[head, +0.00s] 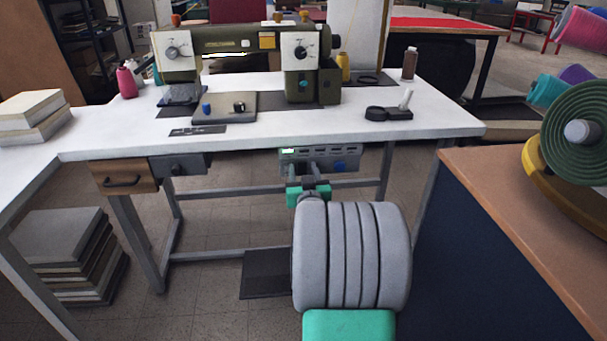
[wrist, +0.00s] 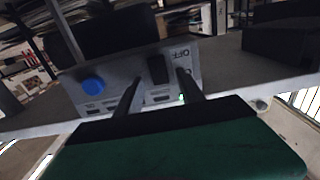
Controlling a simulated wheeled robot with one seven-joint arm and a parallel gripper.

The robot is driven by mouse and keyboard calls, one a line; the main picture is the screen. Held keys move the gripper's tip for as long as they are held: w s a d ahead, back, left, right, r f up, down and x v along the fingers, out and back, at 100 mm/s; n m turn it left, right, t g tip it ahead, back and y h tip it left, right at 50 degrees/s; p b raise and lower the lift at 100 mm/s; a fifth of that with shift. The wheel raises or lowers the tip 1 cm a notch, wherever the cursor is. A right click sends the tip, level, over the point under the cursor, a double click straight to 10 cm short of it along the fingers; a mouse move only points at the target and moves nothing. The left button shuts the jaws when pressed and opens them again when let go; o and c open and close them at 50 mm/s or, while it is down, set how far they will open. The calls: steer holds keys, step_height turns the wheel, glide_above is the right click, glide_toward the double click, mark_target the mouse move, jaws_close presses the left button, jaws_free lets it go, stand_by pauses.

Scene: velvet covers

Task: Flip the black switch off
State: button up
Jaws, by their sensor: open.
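A grey control panel (head: 348,153) hangs under the front edge of the white sewing table. In the wrist view the panel (wrist: 125,72) appears upside down. The black switch (wrist: 158,68) sits on it, beside an inverted "OFF" label (wrist: 180,53). I cannot tell the switch's position. In the head view the switch cannot be made out near my gripper. My gripper (head: 308,167) is open in front of the panel. In the wrist view its two fingers (wrist: 160,78) reach toward the panel, one to each side of the switch, with nothing between them. Contact cannot be told.
A blue knob (wrist: 93,86) is on the same panel, and it also shows in the head view (head: 339,167). A green light (head: 288,151) glows on the panel. The white table (head: 300,128) is just above my gripper. A wood-topped cabinet (head: 500,190) stands right.

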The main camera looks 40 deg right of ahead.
steer(key=shift+w, duration=0.1)
steer(key=shift+c, duration=0.3)
jaws_close()
